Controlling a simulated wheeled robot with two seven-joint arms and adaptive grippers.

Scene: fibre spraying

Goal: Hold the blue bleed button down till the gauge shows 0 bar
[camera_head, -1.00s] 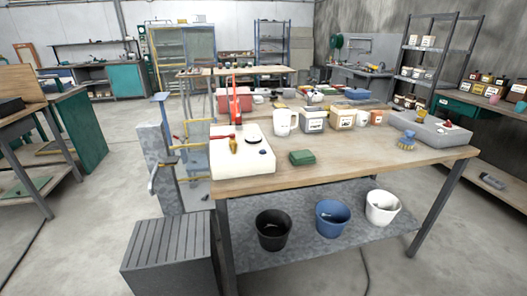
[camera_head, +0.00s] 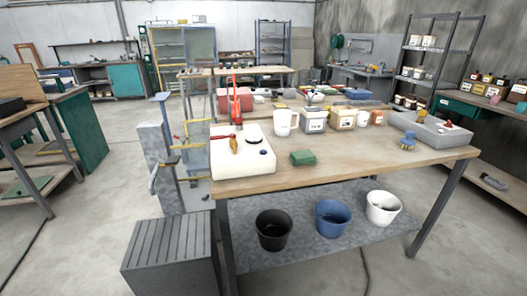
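A white box-shaped unit (camera_head: 240,165) stands on the left end of the wooden workbench (camera_head: 340,166). A small dark blue button (camera_head: 263,153) sits on its top near the right front. A brass-coloured fitting (camera_head: 234,146) stands beside it to the left, and a red lever (camera_head: 223,136) is behind that. A dark round part (camera_head: 253,139) on the unit may be the gauge, but it is too small to read. Neither of my grippers shows in the head view, and nothing visible touches the button.
A green block (camera_head: 303,158) lies right of the unit. A white jug (camera_head: 283,122) and labelled tubs (camera_head: 313,120) stand behind it. A blue brush (camera_head: 408,142) and grey tray (camera_head: 425,128) are at the right. Buckets (camera_head: 333,218) stand on the lower shelf. The bench front is mostly clear.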

